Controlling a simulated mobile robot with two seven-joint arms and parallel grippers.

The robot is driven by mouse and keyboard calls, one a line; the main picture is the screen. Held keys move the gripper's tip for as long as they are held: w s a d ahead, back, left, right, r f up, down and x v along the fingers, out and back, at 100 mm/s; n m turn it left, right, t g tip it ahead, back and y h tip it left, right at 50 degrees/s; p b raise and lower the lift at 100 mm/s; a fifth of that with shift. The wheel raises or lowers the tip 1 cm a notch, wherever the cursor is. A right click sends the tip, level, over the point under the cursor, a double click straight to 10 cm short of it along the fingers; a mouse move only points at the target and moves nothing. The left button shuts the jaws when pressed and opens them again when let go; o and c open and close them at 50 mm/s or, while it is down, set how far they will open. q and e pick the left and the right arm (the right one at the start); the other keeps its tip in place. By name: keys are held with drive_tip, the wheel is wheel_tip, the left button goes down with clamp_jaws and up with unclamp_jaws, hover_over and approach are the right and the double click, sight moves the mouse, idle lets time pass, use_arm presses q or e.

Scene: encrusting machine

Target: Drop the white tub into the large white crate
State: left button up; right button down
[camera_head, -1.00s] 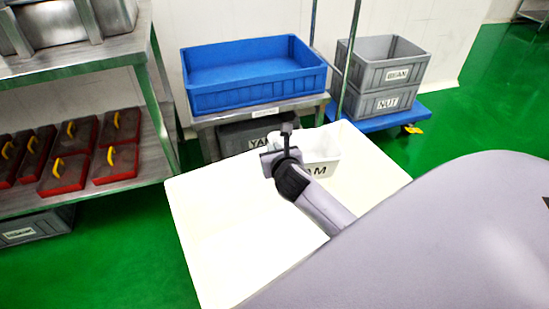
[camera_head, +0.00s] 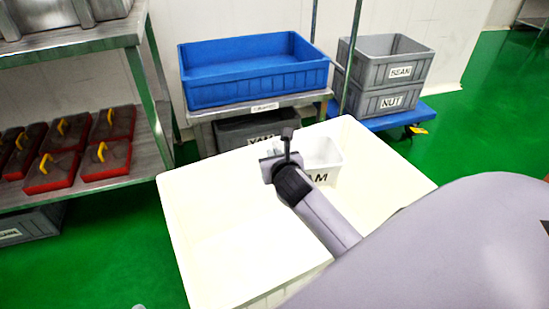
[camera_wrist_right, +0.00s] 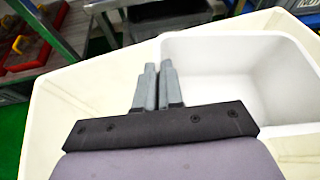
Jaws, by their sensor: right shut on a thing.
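The white tub (camera_head: 322,158), its dark label partly covered, is over the far part of the large white crate (camera_head: 195,225). My right gripper (camera_head: 283,158) is at the tub's left side and is shut on its rim. In the right wrist view the gripper's fingers (camera_wrist_right: 160,88) are close together at the left edge of the tub (camera_wrist_right: 235,75). The tub is empty and roughly upright, with the crate (camera_wrist_right: 60,115) around and below it. I cannot tell whether the tub touches the crate.
A blue bin (camera_head: 250,75) on a metal stand is just behind the crate. Grey crates (camera_head: 385,75) stand on a blue dolly (camera_head: 400,117) at the back right. A metal rack (camera_head: 150,155) with red-edged boxes is close on the left. Green floor is open at the right.

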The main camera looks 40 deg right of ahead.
drive_tip(key=c, duration=1.2)
unclamp_jaws()
drive_tip(key=shift+s+a, duration=0.1)
drive_tip(key=shift+s, duration=0.05)
use_arm(q)
drive_tip(key=shift+s+a+r+y+p, duration=0.15)
drive_tip(key=shift+a+y+p, duration=0.25)
drive_tip(key=shift+p, duration=0.5)
drive_tip(key=shift+s+a+r+y+p, duration=0.15)
drive_tip(key=shift+a+y+p, duration=0.25)
drive_tip(key=shift+p, duration=0.5)
use_arm(e)
drive_tip(key=shift+v, duration=3.4)
use_arm(q)
drive_tip(key=shift+w+a, duration=0.1)
